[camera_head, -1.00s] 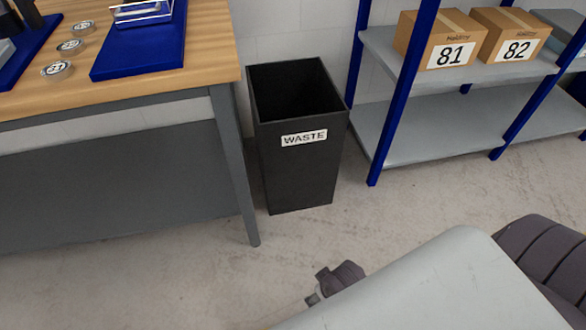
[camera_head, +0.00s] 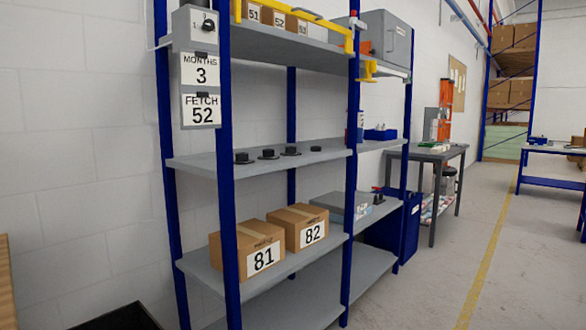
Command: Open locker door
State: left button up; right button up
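A grey closed box (camera_head: 386,40) with a dark handle on its front stands on the top shelf, at the right end of the shelving. It looks like the locker, and its door appears shut. The view cuts off nothing of its front, but its hinge side is too small to tell. Neither of my grippers is in view.
Blue-framed grey shelving (camera_head: 226,180) holds box 81 (camera_head: 247,250), box 82 (camera_head: 300,228) and several black round parts. A yellow bar (camera_head: 290,18) crosses the upper shelf front. A grey table (camera_head: 428,154) stands beyond. The floor (camera_head: 430,285) at right is clear.

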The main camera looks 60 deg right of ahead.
aim_at(397, 34)
jog(key=z, duration=2.65)
